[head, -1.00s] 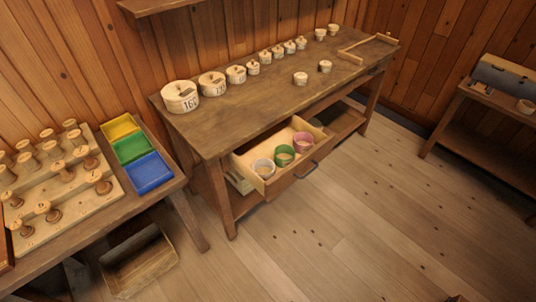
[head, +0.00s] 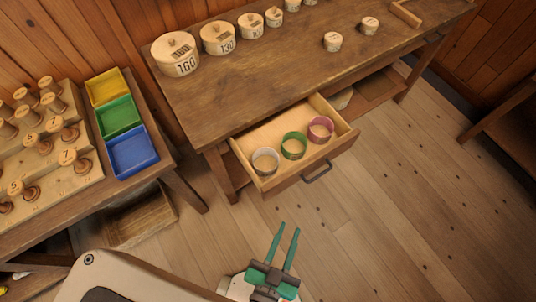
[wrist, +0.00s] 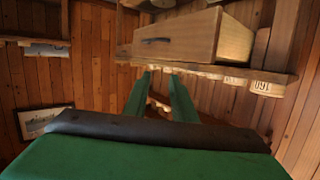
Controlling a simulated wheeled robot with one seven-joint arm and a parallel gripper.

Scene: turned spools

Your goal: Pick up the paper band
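Three round bands stand in the open drawer (head: 328,154): a whitish one (head: 265,161), a green one (head: 294,146) and a pink-purple one (head: 320,130). The whitish one looks most like paper, though I cannot tell the material for sure. My gripper (head: 288,229) is over the floor in front of the drawer, apart from it. Its two green fingers are spread with nothing between them; they also show in the wrist view (wrist: 159,76). The wrist view shows the drawer front (wrist: 175,45) upside down, and the bands are hidden there.
The workbench (head: 270,75) carries a row of numbered round blocks along the back and two small ones nearer the front. At left, a side table holds yellow, green and blue trays (head: 131,152) and a spool rack (head: 40,165). A wooden crate (head: 140,218) sits below. The floor before the drawer is clear.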

